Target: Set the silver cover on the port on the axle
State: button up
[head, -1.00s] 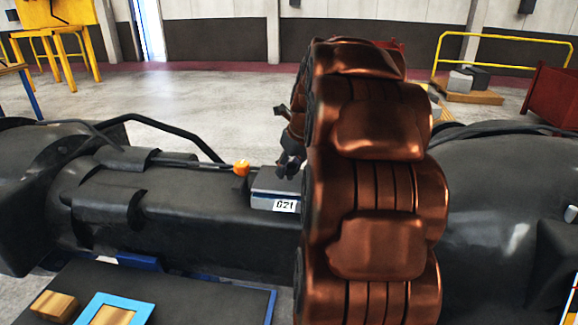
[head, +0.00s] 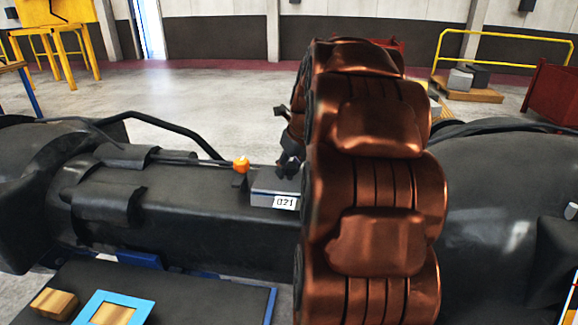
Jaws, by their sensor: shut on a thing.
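The axle (head: 175,200) is a long dark casting lying across the view. A grey block (head: 268,184) with a white number label sits on it, left of my copper-coloured arm. I cannot make out a port opening. My gripper (head: 288,168) is small and dark, partly behind my arm, with its fingers just above the block's right part. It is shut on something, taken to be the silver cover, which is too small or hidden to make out. I cannot tell whether it touches the block.
An orange knob (head: 241,164) on a dark post stands left of the block. A dark bench top (head: 190,290) in front holds a wooden block (head: 54,303) and a blue-framed piece (head: 96,303). A bent black bar (head: 170,124) arches behind the axle. My arm blocks the right side.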

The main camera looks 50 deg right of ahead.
jog(key=shift+f, duration=0.25)
jog(key=o, duration=1.2)
jog(key=v, duration=1.2)
jog(key=shift+a, duration=0.15)
jog(key=s+a+f+n+g+y, duration=0.15)
jog(key=a+f+n, duration=0.35)
jog(key=a+n, duration=0.5)
jog(key=s+a+f+n+g, duration=0.2)
jog(key=a+f+n, duration=0.4)
jog(key=a+n, duration=0.4)
jog(key=s+a+f+n+g, duration=0.1)
jog(key=s+a+f+n, duration=0.2)
jog(key=s+n, duration=0.2)
jog(key=s+a+f+n+g, duration=0.1)
jog(key=s+a+f+n, duration=0.2)
jog(key=n, duration=0.4)
jog(key=s+a+f+n+g, duration=0.1)
jog(key=s+a+f+n, duration=0.3)
jog(key=s, duration=0.4)
jog(key=shift+a+n+h, duration=0.35)
jog(key=shift+a+n, duration=0.4)
jog(key=shift+n, duration=0.25)
